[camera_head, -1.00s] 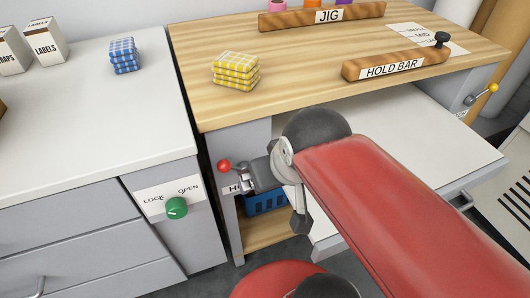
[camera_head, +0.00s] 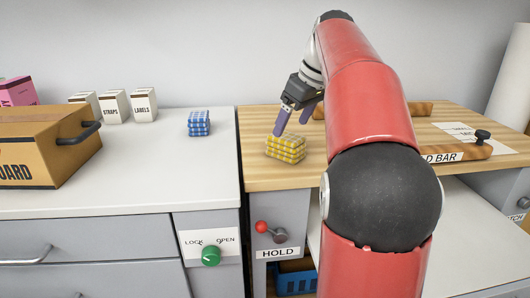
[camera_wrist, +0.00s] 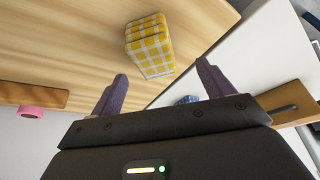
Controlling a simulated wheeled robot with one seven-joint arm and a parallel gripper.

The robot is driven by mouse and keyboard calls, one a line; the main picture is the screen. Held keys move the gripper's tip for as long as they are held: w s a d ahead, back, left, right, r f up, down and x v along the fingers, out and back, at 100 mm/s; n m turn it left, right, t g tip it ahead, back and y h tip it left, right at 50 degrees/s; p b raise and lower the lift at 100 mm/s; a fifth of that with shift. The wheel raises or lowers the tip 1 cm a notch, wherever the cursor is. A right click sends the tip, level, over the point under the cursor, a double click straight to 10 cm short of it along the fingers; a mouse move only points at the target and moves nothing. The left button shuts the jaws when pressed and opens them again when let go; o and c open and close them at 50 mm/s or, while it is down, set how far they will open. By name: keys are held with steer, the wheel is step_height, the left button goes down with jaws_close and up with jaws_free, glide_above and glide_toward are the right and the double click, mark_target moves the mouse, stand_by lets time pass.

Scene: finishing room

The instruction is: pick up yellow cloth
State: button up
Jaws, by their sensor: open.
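The yellow cloth (camera_head: 286,148) is a folded, yellow-and-white checked stack on the wooden table top, near its left front edge. It also shows in the wrist view (camera_wrist: 149,45), ahead of the fingers and between their lines. My gripper (camera_head: 294,120) is open and empty, with purple fingers pointing down just above and behind the cloth in the head view. In the wrist view the fingers (camera_wrist: 160,85) are spread apart, with the cloth beyond their tips. I cannot tell the exact gap between fingertips and cloth.
A blue checked cloth (camera_head: 199,123) lies on the white counter to the left. Label boxes (camera_head: 144,104) and a cardboard box (camera_head: 45,150) stand there too. The hold bar (camera_head: 465,150) lies right on the wooden table (camera_head: 255,120). A red-knobbed lever (camera_head: 265,228) sits below.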

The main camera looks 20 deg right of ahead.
mark_target(287, 136)
steer(key=shift+w+d+n, duration=0.25)
steer(key=shift+w+n, duration=0.15)
steer(key=shift+w, duration=0.15)
steer(key=shift+b+x, duration=0.85)
steer(key=shift+x, duration=2.9)
steer(key=shift+s+f, duration=0.2)
steer(key=shift+f, duration=0.15)
steer(key=c, duration=1.2)
steer(key=shift+o, duration=0.2)
steer(key=shift+r, duration=0.15)
step_height(287, 136, up, 10)
steer(key=p, duration=0.3)
steer(key=shift+s+r, duration=0.1)
